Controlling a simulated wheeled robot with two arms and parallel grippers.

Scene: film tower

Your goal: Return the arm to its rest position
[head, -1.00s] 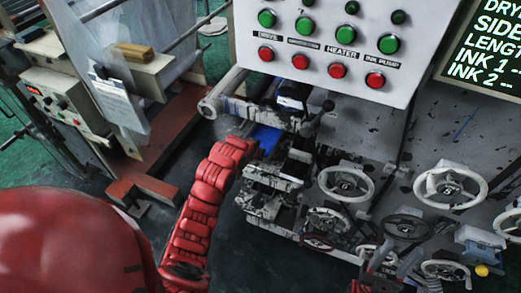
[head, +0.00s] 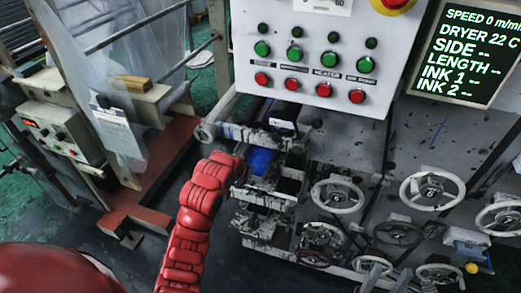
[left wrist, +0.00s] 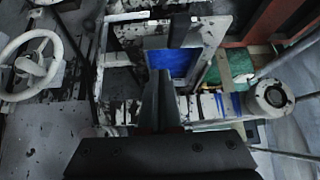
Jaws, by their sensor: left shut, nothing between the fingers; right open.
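My red left arm (head: 200,205) reaches up from the bottom of the head view to the front of the printing machine, beside the ink-stained trays. Its gripper is hard to make out in the head view. In the left wrist view, my left gripper (left wrist: 160,85) is shut and empty, its fingers pointing at the stained machine frame and a blue-inked tray (left wrist: 172,63). My right gripper (head: 385,277) shows at the bottom edge of the head view, open, below the handwheels. Most of the right arm is out of view.
A white panel (head: 317,20) with green and red buttons stands over the trays (head: 265,195). Several handwheels (head: 432,188) stick out at the right, under a dark screen (head: 470,50). A roller end (head: 205,132) juts out beside my left arm. Floor (head: 95,215) shows at left.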

